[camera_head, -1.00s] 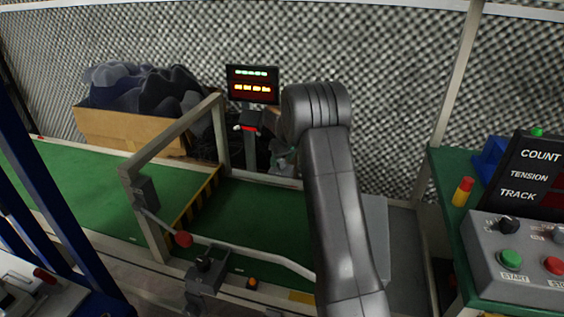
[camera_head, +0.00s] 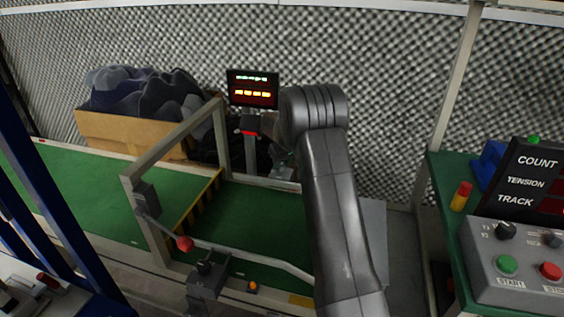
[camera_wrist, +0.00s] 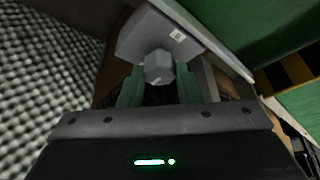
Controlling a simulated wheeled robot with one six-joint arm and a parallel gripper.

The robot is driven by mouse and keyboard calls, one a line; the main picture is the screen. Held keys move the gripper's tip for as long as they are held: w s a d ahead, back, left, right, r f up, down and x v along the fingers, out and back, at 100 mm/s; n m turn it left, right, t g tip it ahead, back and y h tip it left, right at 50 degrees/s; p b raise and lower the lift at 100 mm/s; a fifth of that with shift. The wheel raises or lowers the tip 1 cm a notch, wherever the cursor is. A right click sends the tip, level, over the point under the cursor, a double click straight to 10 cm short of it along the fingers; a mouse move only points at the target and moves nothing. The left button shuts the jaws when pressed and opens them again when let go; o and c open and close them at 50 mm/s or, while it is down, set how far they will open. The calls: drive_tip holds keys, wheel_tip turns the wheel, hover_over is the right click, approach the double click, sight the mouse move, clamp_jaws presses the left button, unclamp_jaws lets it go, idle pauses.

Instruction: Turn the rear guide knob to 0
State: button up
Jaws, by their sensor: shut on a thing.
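In the wrist view, a grey faceted knob (camera_wrist: 158,66) stands out from a grey box (camera_wrist: 143,34) with a small white label. My gripper (camera_wrist: 160,82) has its two green fingers on either side of the knob and is shut on it. The label's mark is too small to read, and no scale or pointer shows clearly.
A metal frame (camera_head: 172,140) and a red-balled lever (camera_head: 185,243) stand left of my arm. A lit display (camera_head: 252,88) is behind, beside a cardboard box (camera_head: 135,132) of dark foam. A control panel (camera_head: 520,262) stands at right on a green table.

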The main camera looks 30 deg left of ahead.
drive_tip(key=o, duration=1)
drive_tip(key=shift+c, duration=0.2)
drive_tip(key=p+v, duration=0.4)
drive_tip(key=v, duration=0.9)
drive_tip(key=shift+d+r, duration=0.25)
drive_tip(key=shift+r, duration=0.05)
drive_tip(key=shift+s, duration=0.15)
drive_tip(key=b+x, duration=0.4)
drive_tip(key=x, duration=1)
drive_tip(key=shift+a+b, duration=0.15)
drive_tip(key=shift+b, duration=0.15)
drive_tip(key=shift+r, duration=0.1)
